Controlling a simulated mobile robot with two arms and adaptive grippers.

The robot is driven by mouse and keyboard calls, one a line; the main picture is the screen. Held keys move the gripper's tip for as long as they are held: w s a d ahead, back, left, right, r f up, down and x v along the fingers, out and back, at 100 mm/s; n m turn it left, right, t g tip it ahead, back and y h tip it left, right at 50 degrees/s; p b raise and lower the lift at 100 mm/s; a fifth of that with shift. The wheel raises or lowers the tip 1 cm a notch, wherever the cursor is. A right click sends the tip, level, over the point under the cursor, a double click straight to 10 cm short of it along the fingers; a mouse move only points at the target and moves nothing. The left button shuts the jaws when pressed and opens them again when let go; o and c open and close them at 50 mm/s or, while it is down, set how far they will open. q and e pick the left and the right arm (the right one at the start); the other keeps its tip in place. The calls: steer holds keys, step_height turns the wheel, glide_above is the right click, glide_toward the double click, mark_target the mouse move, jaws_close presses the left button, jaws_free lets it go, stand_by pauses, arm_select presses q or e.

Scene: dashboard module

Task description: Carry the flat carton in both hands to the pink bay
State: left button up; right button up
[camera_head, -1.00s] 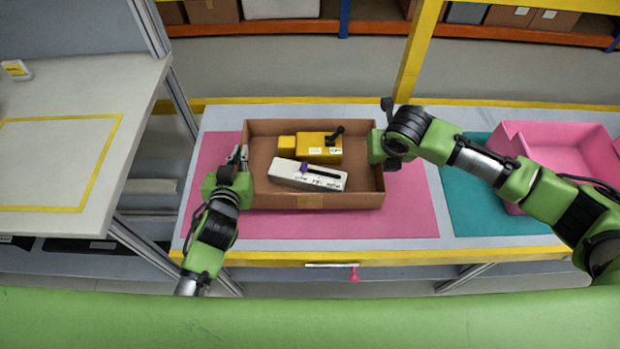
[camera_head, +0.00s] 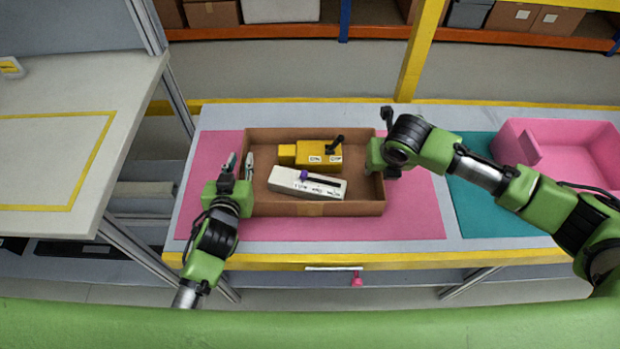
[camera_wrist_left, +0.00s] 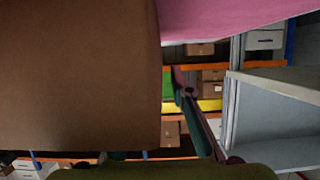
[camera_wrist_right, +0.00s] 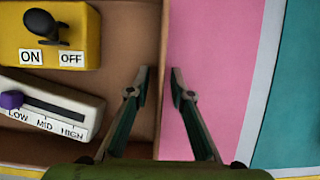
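The flat carton (camera_head: 312,208) is a shallow open brown box on the pink bay (camera_head: 415,215). It holds a yellow switch box (camera_head: 318,154) and a white slider box (camera_head: 300,184). My left gripper (camera_head: 240,163) is at the carton's left wall with its fingers apart. In the left wrist view one finger shows outside the brown wall (camera_wrist_left: 80,75); the other is hidden behind it. My right gripper (camera_wrist_right: 159,78) is at the right wall (camera_wrist_right: 161,40), one finger inside and one outside. Its fingers are apart, with a gap to the wall.
A teal bay (camera_head: 490,210) lies to the right, with a pink bin (camera_head: 520,150) on it. A yellow post (camera_head: 415,60) rises behind the bench. A white table (camera_head: 130,80) stands at the left. Pink surface is free around the carton.

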arm_select(q)
steer(key=v, duration=1.1)
steer(key=shift+s+r, duration=0.15)
steer(key=shift+s, duration=0.25)
arm_select(e)
steer(key=shift+r, duration=0.15)
steer(key=v, duration=1.1)
steer(key=shift+s+r, duration=0.2)
steer(key=shift+r, duration=0.15)
arm_select(q)
steer(key=shift+s, duration=0.15)
arm_select(e)
steer(key=shift+f, duration=0.1)
